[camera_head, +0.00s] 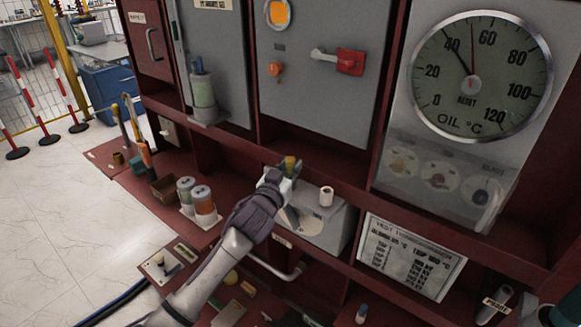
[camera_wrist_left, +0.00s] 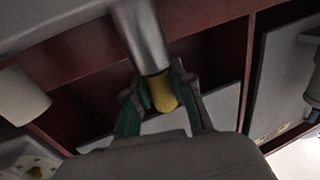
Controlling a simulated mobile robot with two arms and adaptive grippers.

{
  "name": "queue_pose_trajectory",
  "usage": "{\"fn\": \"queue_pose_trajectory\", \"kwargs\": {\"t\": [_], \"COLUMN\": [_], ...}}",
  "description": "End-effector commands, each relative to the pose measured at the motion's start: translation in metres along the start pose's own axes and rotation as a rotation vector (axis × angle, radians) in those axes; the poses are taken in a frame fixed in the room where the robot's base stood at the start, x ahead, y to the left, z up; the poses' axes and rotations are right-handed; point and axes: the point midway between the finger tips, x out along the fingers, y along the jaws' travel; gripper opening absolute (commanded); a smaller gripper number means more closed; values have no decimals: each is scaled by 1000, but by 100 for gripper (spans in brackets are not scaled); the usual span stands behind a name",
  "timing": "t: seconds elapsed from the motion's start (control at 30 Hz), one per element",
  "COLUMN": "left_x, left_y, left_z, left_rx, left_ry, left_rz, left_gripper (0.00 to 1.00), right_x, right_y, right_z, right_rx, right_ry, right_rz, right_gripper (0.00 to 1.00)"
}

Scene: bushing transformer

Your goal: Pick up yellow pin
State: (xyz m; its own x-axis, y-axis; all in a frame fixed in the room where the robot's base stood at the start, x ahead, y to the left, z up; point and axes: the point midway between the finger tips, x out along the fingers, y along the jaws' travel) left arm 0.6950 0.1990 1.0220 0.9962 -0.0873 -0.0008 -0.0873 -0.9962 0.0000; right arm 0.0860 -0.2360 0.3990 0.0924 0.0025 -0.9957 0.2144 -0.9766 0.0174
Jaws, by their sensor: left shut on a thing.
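The yellow pin (camera_head: 290,161) stands up from between the fingertips of my left gripper (camera_head: 287,171), just above a grey box (camera_head: 325,238). In the left wrist view, the yellow part of the pin (camera_wrist_left: 162,92) sits between the two green-padded fingers of the gripper (camera_wrist_left: 160,98), which are closed on it. A grey metal cylinder (camera_wrist_left: 141,35) extends from the yellow part in that view. Whether the pin touches the box is hidden by the hand. My right gripper is not clearly seen.
A white cylinder (camera_head: 327,196) stands on the grey box beside the hand. A labelled plate (camera_head: 410,256) and a large oil temperature dial (camera_head: 480,78) are to the right. Red cabinet dividers surround the hand.

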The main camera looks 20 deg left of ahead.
Motion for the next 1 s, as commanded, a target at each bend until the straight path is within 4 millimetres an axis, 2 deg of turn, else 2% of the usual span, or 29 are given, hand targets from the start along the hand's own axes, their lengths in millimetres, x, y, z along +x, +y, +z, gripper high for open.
{"fn": "queue_pose_trajectory", "kwargs": {"t": [0.27, 0.43, 0.8, 1.0], "left_x": [0, 0, -35, -51], "left_y": [0, 0, 62, 89], "left_z": [-16, -42, -82, -102], "left_rx": [1, 0, -6, -2], "left_ry": [4, 6, 5, 4], "left_rz": [0, 0, 5, 2], "left_gripper": [0, 0, 0, 0], "right_x": [1, 3, 12, 16], "right_y": [-2, -3, -3, -3], "right_z": [0, 0, 2, 2], "right_rx": [1, 1, 2, 3], "right_ry": [0, -1, -1, -1], "right_rz": [-3, -3, -4, -3], "right_gripper": [40, 40, 40, 40]}}
